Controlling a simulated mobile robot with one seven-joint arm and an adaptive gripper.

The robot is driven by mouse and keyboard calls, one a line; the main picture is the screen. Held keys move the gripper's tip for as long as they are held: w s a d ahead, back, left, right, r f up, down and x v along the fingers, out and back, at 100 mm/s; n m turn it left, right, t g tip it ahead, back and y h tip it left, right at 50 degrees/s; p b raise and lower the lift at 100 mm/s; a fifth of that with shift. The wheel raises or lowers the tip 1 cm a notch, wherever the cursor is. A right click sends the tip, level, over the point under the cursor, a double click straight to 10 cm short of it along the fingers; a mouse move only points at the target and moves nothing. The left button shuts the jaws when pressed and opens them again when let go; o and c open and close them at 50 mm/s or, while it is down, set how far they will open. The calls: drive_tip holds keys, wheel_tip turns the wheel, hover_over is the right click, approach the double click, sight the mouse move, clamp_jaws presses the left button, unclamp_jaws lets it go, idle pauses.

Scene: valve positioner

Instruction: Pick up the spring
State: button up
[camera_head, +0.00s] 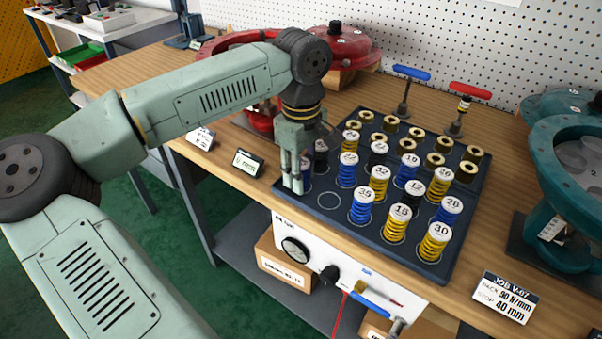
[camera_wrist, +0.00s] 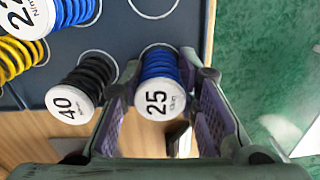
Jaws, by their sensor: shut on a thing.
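My gripper (camera_head: 294,188) points down at the left corner of the dark spring tray (camera_head: 420,276). In the wrist view its fingers (camera_wrist: 160,105) are closed on both sides of a blue spring (camera_wrist: 159,68) with a white cap marked 25. The spring's far end is at a ring marking on the tray; I cannot tell whether it still touches the tray. In the head view the gripper mostly hides this spring, with a little blue (camera_head: 307,176) showing beside the fingers.
A black spring (camera_wrist: 90,76) marked 40 stands close beside the left finger. Several blue, yellow and black springs fill the tray, with brass pieces (camera_head: 437,160) behind. One ring (camera_head: 329,201) is empty. A job sign (camera_head: 504,297) reads pack 90 N/mm, stop 40 mm.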

clamp_jaws()
drive_tip(key=shift+r, duration=0.15)
drive_tip(key=shift+r+b, duration=0.3)
drive_tip(key=shift+r, duration=0.35)
drive_tip(key=shift+s+a+r+b, duration=0.1)
drive_tip(key=shift+s+r+b, duration=0.15)
drive_tip(key=shift+r, duration=0.2)
drive_tip(key=shift+s+r+b, duration=0.1)
drive_tip(key=shift+r+b, duration=0.15)
drive_tip(key=shift+r, duration=0.2)
drive_tip(key=s+a+r+b, duration=0.1)
drive_tip(key=s+a+b, duration=0.1)
drive_tip(key=s, duration=1.3)
drive_tip(key=shift+a+r+b, duration=0.35)
drive_tip(key=shift+a+b, duration=0.05)
drive_tip(key=shift+b, duration=0.25)
